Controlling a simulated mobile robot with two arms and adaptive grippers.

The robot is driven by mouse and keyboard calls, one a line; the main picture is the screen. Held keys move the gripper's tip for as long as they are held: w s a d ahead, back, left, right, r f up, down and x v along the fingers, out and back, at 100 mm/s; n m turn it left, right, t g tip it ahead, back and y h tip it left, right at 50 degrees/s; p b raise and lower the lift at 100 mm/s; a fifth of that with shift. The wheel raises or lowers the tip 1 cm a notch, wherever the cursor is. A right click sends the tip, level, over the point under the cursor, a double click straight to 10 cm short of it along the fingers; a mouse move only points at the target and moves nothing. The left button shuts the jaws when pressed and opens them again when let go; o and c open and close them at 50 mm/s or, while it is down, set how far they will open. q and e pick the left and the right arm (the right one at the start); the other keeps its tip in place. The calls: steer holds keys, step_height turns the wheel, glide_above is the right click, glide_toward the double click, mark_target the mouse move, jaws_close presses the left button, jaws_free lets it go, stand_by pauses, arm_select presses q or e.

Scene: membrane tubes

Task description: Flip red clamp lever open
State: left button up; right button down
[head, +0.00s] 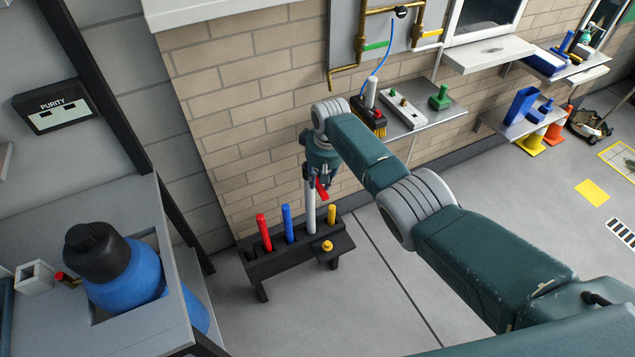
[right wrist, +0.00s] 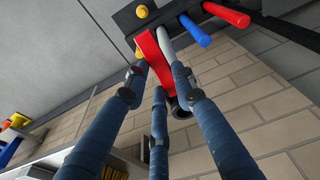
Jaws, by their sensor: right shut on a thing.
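The red clamp lever (head: 321,189) shows just under my right gripper (head: 322,172), beside the upper end of a white tube (head: 310,208) standing in the black rack (head: 290,258). In the right wrist view the red lever (right wrist: 152,50) lies between the fingers of my right gripper (right wrist: 160,74), which are shut on it. The white tube (right wrist: 164,38) runs right beside the lever. The lever's far end is partly hidden by the fingers. My left gripper is not in view.
The rack also holds a red tube (head: 263,232), a blue tube (head: 287,223) and a yellow-topped tube (head: 332,214). A yellow knob (head: 327,246) is on the rack. The brick wall (head: 240,110) stands close behind. A shelf (head: 440,112) is to the right.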

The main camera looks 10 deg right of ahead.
mark_target(324, 189)
steer(key=shift+s+d+f, duration=0.1)
steer(key=shift+s+f, duration=0.05)
steer(key=c, duration=1.4)
jaws_free()
steer(key=r, duration=0.4)
steer(key=s+r, duration=0.1)
steer(key=r, duration=0.7)
steer(key=shift+s+d, duration=0.3)
